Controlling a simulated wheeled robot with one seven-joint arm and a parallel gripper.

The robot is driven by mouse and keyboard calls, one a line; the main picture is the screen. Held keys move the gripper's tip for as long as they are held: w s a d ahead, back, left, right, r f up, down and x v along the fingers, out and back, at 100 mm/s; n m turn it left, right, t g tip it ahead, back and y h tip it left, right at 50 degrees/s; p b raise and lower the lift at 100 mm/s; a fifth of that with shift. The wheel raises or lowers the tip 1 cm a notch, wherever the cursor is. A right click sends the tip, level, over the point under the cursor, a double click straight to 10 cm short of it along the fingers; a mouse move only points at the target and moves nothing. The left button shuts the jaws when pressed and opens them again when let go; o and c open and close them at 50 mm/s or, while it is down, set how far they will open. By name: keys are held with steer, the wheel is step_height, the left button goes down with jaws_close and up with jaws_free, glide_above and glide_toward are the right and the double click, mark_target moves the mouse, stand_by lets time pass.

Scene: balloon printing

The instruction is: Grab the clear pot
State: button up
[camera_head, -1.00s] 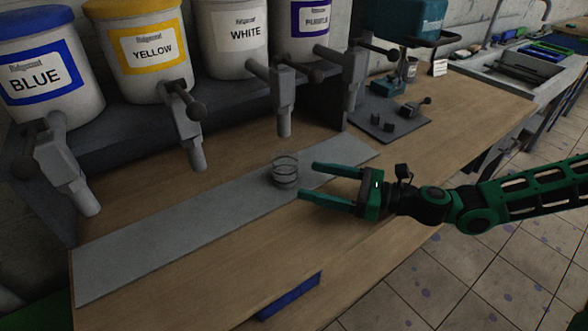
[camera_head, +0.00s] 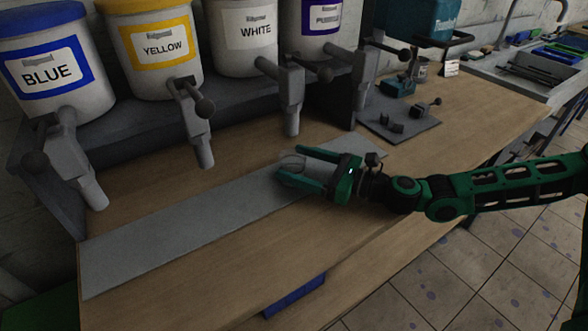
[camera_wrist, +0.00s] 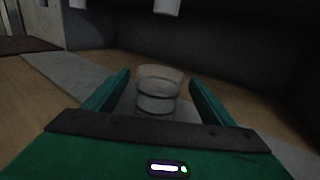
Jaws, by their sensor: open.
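The clear pot (camera_wrist: 157,90) is a small see-through cylinder with darker rings, standing upright between my fingers in the wrist view. In the head view only part of the clear pot (camera_head: 291,161) shows, because my gripper (camera_head: 307,168) covers most of it. My gripper (camera_wrist: 157,95) is open, with one green finger on each side of the pot. In the wrist view a gap shows between the pot and each finger. The pot stands on the grey strip (camera_head: 180,236) on the wooden bench.
Paint tubs labelled blue (camera_head: 48,72), yellow (camera_head: 160,47), white (camera_head: 252,35) and purple (camera_head: 322,20) stand on a dark shelf with taps (camera_head: 292,100) hanging over the bench. A dark plate (camera_head: 400,122) with small parts lies right of the strip. The strip's left part is clear.

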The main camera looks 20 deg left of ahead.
steer(key=shift+w+a, duration=0.15)
steer(key=shift+a, duration=0.8)
steer(key=c, duration=1.2)
steer(key=shift+c, duration=0.6)
steer(key=shift+r, duration=0.1)
